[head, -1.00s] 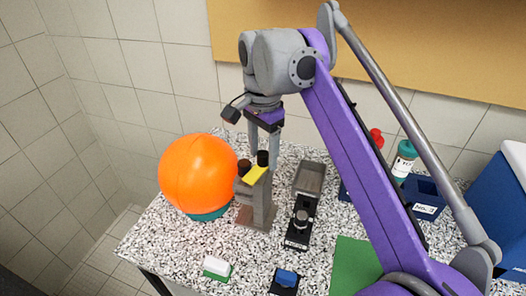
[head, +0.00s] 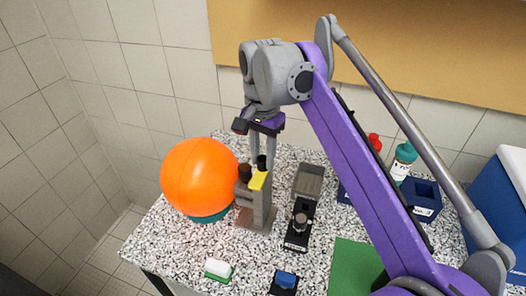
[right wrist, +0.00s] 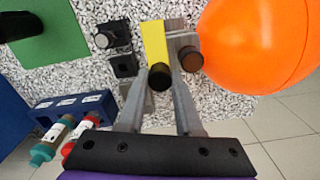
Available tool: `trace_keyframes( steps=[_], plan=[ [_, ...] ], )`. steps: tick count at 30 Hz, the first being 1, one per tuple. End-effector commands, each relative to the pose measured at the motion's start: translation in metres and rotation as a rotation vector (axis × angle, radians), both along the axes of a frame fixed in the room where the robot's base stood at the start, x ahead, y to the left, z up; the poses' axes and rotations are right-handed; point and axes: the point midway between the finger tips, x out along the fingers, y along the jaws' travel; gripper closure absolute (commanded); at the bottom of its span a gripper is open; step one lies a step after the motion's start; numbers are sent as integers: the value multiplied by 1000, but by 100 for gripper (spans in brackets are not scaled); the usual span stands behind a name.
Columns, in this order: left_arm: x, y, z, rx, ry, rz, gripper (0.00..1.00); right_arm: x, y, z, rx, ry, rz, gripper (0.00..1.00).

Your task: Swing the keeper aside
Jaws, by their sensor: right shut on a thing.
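A grey upright device (head: 258,207) stands on the speckled table, left of the middle. On its top is a yellow block (head: 258,180), which I take to be the keeper; it also shows in the right wrist view (right wrist: 154,42). A dark knob (right wrist: 160,77) stands at one end of the yellow block. A brown-black knob (head: 244,172) is beside it. My right gripper (head: 263,156) points down over the device. Its fingers are on either side of the dark knob, shut on it. My left gripper is not in view.
A large orange ball (head: 199,175) on a teal ring sits close to the left of the device. A black device with a grey tray (head: 308,181) stands to the right. A white and green block (head: 218,269) and a blue block (head: 286,277) lie in front.

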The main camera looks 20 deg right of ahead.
Motion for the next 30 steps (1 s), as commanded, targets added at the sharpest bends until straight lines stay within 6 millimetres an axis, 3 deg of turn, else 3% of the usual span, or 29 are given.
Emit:
trace_keyframes(
  steps=[8, 9, 13, 23, 30],
  plan=[
    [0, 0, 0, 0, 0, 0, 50, 0, 0, 0, 0, -3, 9, 100],
    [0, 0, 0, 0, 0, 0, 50, 0, 0, 0, 0, -3, 8, 61],
    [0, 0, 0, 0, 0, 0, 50, 0, 0, 0, -1, -2, 8, 38],
    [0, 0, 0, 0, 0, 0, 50, 0, 0, 2, -1, -2, 7, 36],
    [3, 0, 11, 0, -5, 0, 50, 1, 0, 38, 0, -3, 7, 36]
  ],
)
